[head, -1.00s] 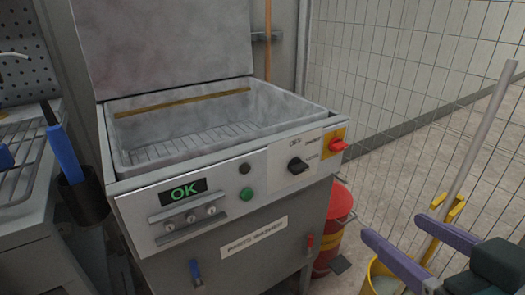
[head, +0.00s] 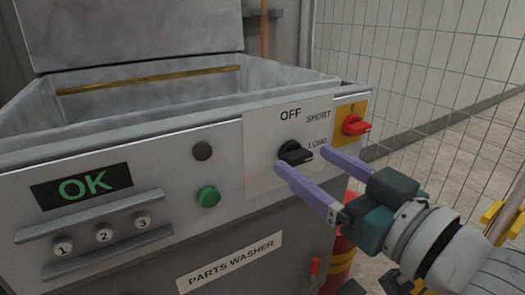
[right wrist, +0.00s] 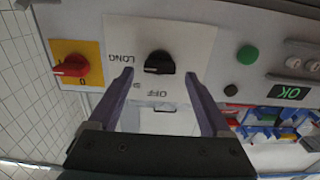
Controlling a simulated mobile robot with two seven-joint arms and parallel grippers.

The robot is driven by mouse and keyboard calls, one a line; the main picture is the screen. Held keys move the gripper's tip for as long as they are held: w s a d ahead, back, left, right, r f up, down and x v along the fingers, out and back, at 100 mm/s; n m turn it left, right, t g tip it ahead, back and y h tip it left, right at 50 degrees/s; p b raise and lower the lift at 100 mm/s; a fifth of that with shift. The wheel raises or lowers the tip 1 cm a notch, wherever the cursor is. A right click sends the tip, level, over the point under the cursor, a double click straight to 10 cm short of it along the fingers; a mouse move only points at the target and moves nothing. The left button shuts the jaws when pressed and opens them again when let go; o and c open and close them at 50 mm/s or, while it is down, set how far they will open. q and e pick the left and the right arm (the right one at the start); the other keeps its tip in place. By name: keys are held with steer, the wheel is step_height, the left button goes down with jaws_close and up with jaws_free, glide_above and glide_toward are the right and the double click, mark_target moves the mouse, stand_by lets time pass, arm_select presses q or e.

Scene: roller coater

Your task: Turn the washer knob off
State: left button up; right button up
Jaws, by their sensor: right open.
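The black washer knob (head: 293,153) sits on a pale plate marked OFF, SHORT and LONG on the parts washer's (head: 225,178) sloped front panel. Its grip points right, nearer LONG than OFF. In the right wrist view the knob (right wrist: 158,63) appears upside down, between and just beyond the fingertips. My right gripper (head: 302,159) is open with purple fingers spread either side of the knob; in the right wrist view the gripper (right wrist: 158,74) is empty. I cannot tell whether a finger touches the knob or panel. My left gripper is not in view.
A red switch (head: 355,124) on a yellow plate is right of the knob, close to the right finger. A green button (head: 208,196), an OK display (head: 82,186) and numbered buttons (head: 104,235) are to the left. A mesh fence (head: 430,60) stands at right.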

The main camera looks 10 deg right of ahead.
steer(key=shift+x, duration=1.05)
steer(key=shift+c, duration=0.2)
jaws_close()
